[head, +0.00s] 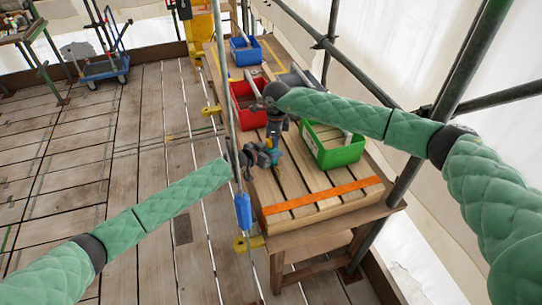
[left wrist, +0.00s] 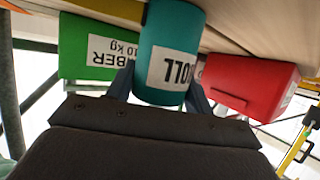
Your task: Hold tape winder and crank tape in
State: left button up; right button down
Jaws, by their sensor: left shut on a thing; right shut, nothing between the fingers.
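A teal cylinder (left wrist: 170,45) with a white label, partly readable as "OLL", fills the top middle of the left wrist view. I take it for the tape winder's body. My left gripper (left wrist: 160,85) is shut on it, one finger on each side. In the head view the winder (head: 275,157) is a small teal patch at the slatted table, mostly hidden by my grippers. My left gripper (head: 263,154) reaches it from the left. My right gripper (head: 274,134) is shut and empty, pointing down just above it; contact is unclear. No crank can be made out.
An orange strip (head: 325,197) crosses the table's near end. A green bin (head: 340,152) stands right of the grippers, a red bin (head: 247,112) behind, a blue bin (head: 245,54) farther back. A thin pole with a blue sleeve (head: 243,211) rises beside the table's left edge.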

jog(key=shift+s+a, duration=0.25)
jog(key=shift+a, duration=0.35)
jog(key=shift+s+a, duration=0.2)
jog(key=shift+a, duration=0.4)
dwell(1.4)
jog(key=shift+r, duration=0.1)
jog(key=shift+d+r, duration=0.1)
jog(key=shift+r, duration=3.35)
jog(key=shift+s+d+f, duration=0.15)
jog(key=shift+d+f, duration=0.05)
jog(key=shift+f, duration=0.85)
jog(key=shift+s+d+f, duration=0.1)
jog(key=shift+d+f, duration=0.05)
jog(key=shift+f, duration=0.85)
jog(key=shift+f, duration=0.2)
